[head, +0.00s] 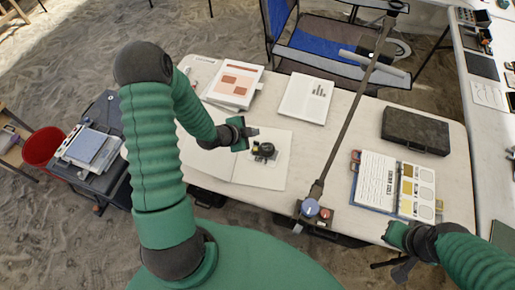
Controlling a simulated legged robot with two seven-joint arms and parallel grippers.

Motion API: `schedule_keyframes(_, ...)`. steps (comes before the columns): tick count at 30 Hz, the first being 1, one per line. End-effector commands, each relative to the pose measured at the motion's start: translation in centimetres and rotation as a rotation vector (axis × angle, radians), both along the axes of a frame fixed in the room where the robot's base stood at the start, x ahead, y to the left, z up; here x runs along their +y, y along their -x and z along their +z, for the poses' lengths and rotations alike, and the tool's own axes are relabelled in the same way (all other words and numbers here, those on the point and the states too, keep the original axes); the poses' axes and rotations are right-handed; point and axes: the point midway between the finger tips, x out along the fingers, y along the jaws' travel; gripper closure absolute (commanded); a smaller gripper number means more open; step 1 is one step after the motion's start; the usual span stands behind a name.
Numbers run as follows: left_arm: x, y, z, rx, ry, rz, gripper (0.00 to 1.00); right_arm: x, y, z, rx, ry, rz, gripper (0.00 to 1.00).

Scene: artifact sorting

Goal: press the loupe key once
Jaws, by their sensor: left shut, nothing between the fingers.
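A small dark box with a blue round button (310,207) and a red round button (325,213) sits at the front edge of the table, at the foot of a long dark arm (352,115) that slants up to the right. I cannot read which button is the loupe key. My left gripper (251,132) is shut and empty, up and left of the buttons and apart from them. It is close to a small black device (264,151) lying on an open white book. My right gripper (398,268) is at the lower right, right of the buttons; its fingers are too dark to judge.
A red bin (42,147) stands at left. The table between book and chart is mostly clear.

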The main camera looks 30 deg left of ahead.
Motion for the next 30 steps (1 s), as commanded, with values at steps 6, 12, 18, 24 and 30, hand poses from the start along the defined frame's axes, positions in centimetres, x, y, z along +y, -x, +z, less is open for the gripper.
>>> schedule_keyframes(6, 0.0, 0.0, -2.7, 0.002, 0.001, 0.000, 1.00, 0.0, 0.0, -2.2, 0.000, 0.000, 0.000, 1.00)
schedule_keyframes(12, 0.0, 0.0, -5.7, 0.002, 0.000, 0.001, 1.00, 0.0, 0.0, -4.8, 0.000, 0.000, 0.000, 1.00)
schedule_keyframes(18, -0.1, 0.0, -8.2, 0.001, 0.000, 0.000, 1.00, 0.0, 0.0, -6.9, 0.000, 0.000, 0.000, 1.00)
schedule_keyframes(24, 0.0, 0.0, -8.7, 0.001, 0.000, 0.000, 1.00, 0.0, 0.0, -7.2, 0.000, 0.000, 0.000, 1.00)
schedule_keyframes(30, 0.0, 0.0, -8.6, 0.002, 0.000, 0.001, 1.00, 0.0, 0.0, -7.1, 0.000, 0.000, 0.000, 1.00)
